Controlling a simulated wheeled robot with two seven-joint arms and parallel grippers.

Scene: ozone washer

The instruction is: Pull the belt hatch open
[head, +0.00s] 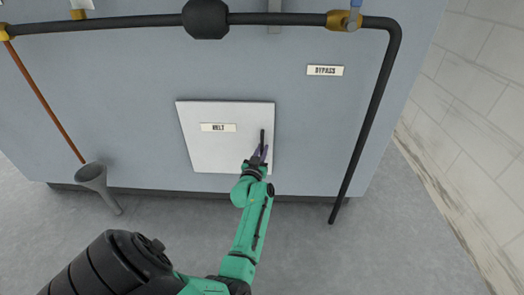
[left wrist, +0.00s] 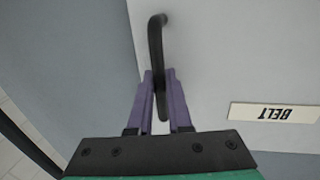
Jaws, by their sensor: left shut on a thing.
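The belt hatch (head: 223,156) is a white square panel with a BELT label (head: 218,127), low on the blue-grey machine face. It looks flush with the face or nearly so. A black bar handle (head: 263,138) stands upright near its right edge. My left gripper (head: 260,155) reaches up from below and is shut on the handle's lower end. In the left wrist view, the purple fingers (left wrist: 162,106) sit on both sides of the black handle (left wrist: 156,50). The hatch panel (left wrist: 240,55) and its label (left wrist: 274,112) also show there. My right gripper is not in view.
A black pipe (head: 370,115) runs along the top and down the right side of the machine. A grey funnel (head: 93,178) stands at the left under a copper pipe (head: 45,100). A block wall (head: 475,100) is at the right. Floor (head: 330,255) in front is clear.

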